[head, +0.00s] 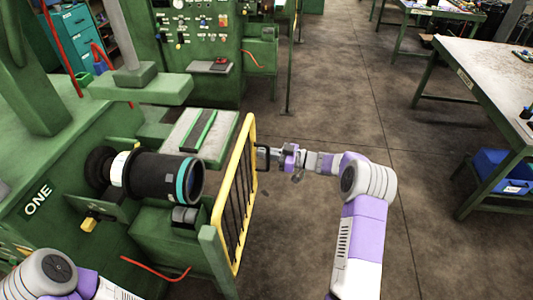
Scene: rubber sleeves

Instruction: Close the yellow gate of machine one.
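The yellow gate (247,195) is a tall yellow frame with dark bars. It stands upright at the right side of the green machine marked ONE (38,199), seen at a steep angle. A black handle (262,158) sticks out from the gate's right face near its far end. My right gripper (271,155) is at this handle, reaching in from the right. Its fingertips are small and overlap the handle, so I cannot tell whether they are closed on it. My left arm shows at the bottom left, and its gripper is out of view.
A black cylinder with a teal ring (188,181) sits on the machine left of the gate. A green control cabinet (195,45) stands behind. A workbench (490,75) with a blue bin (503,170) is at the right. The floor between is clear.

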